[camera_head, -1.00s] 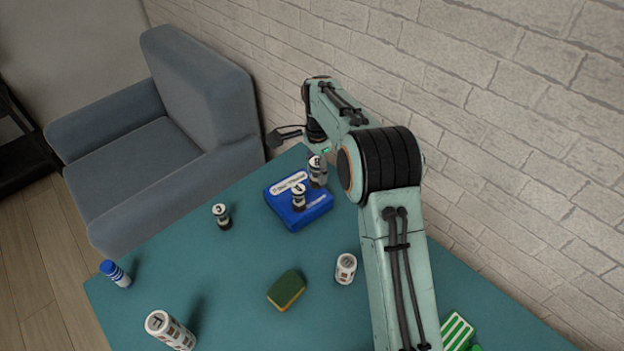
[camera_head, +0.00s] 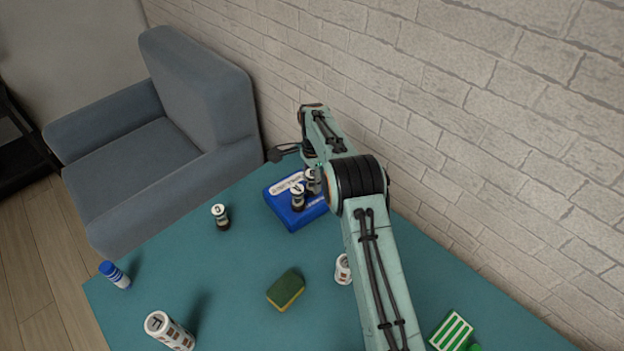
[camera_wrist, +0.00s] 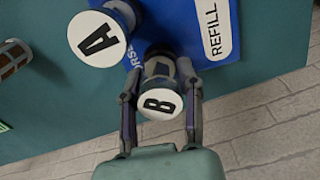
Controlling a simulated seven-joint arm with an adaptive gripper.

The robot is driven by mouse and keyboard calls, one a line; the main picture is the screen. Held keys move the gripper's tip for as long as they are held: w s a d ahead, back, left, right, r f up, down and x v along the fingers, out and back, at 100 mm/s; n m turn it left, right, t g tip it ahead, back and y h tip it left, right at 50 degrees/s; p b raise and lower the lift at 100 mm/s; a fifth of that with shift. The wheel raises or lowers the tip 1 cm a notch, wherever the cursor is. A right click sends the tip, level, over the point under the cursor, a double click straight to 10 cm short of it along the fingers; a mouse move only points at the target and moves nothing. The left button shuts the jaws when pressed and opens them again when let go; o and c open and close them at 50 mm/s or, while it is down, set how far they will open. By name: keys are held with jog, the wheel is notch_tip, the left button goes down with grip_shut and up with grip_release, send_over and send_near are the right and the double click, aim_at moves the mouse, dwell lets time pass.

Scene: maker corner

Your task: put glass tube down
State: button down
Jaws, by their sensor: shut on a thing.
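A glass tube with a white lid lettered B (camera_wrist: 161,104) is between the two fingers of my gripper (camera_wrist: 160,82), which is shut on it. The held tube also shows in the head view (camera_head: 312,182), close to my wrist and partly covered by my arm. A blue box (camera_head: 291,217) with REFILL on its label lies beneath it; in the wrist view (camera_wrist: 197,22) the tube overlaps its edge. I cannot tell whether the tube touches the box. A similar tube lettered A (camera_head: 298,197) stands on the box, left of the held tube; its lid shows in the wrist view (camera_wrist: 97,38).
Another lidded tube (camera_head: 220,216) stands on the teal table (camera_head: 240,255) left of the box. A sponge (camera_head: 286,290), a white patterned cylinder (camera_head: 343,268), a larger one (camera_head: 170,331) and a blue-capped bottle (camera_head: 115,274) are nearer. A brick wall (camera_head: 480,140) borders the right.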

jog(key=c, duration=0.7)
grip_release()
jog(key=shift+f, duration=0.1)
